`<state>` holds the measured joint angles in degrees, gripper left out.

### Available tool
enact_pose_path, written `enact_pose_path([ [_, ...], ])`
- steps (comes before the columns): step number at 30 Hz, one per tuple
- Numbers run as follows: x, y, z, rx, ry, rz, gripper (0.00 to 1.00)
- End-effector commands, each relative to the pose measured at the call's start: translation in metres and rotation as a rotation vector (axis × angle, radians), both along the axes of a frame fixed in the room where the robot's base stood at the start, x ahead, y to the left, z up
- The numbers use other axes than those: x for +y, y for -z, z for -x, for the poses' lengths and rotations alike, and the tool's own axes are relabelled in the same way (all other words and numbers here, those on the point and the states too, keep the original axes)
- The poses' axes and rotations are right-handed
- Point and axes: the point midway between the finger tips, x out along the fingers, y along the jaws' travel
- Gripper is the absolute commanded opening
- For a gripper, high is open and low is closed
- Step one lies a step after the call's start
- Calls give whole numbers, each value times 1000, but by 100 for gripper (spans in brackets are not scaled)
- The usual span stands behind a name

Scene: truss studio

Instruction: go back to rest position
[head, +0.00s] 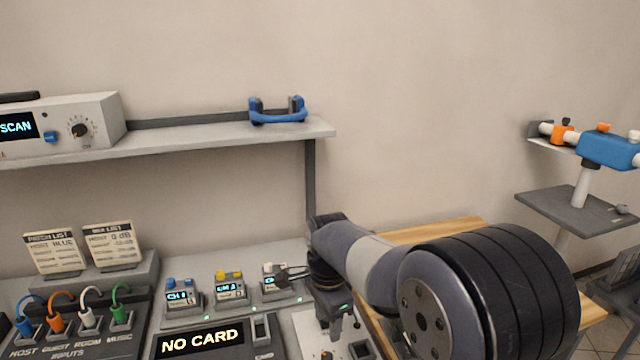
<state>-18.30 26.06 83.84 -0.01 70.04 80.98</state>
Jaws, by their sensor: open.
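Channel modules (230,286) stand close left of my gripper. A shelf (200,138) above holds a scan device (75,125) and a blue cradle (278,115). Coloured cables (60,308) rise at left. A blue and orange device (605,150) stands right.

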Motion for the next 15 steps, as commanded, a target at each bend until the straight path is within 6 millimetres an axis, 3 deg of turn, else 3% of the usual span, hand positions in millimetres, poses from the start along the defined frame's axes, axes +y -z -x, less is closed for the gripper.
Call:
enact_pose_path([
  [15, 0, 100, 1, 6, 0, 2, 47],
])
